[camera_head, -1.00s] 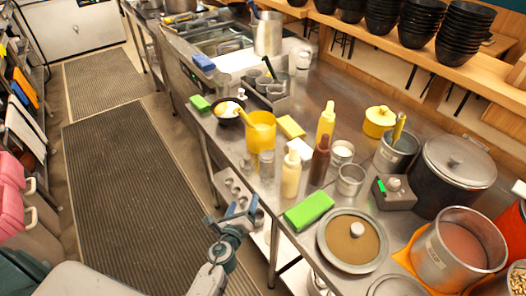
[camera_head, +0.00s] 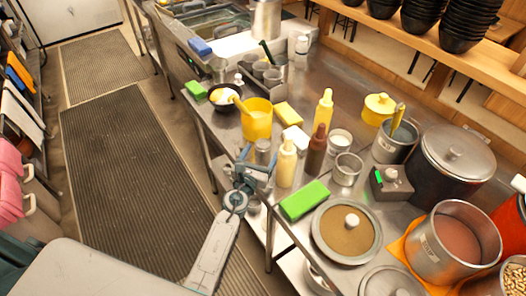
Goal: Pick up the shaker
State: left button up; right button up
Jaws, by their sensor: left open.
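A small metal shaker (camera_head: 262,151) stands upright on the steel counter, in front of the yellow container and left of the cream squeeze bottle. My left gripper (camera_head: 256,163) is open at the near side of the shaker, its fingers spread toward it. The fingers overlap the lower part of the shaker in the picture, and I cannot tell whether they touch it. My right gripper is not in view.
A yellow container (camera_head: 257,119) stands behind the shaker. A cream bottle (camera_head: 286,163) and a brown bottle (camera_head: 316,150) stand to its right. A green block (camera_head: 304,200) lies near the counter's front edge. The floor mat (camera_head: 130,190) is clear.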

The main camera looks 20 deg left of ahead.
pick_arm(q)
jog(key=w, duration=0.5)
jog(key=shift+f, duration=0.3)
jog(key=shift+s+r, duration=0.1)
jog(key=shift+c, duration=1.2)
jog(key=c, duration=0.5)
jog(key=shift+c, duration=0.2)
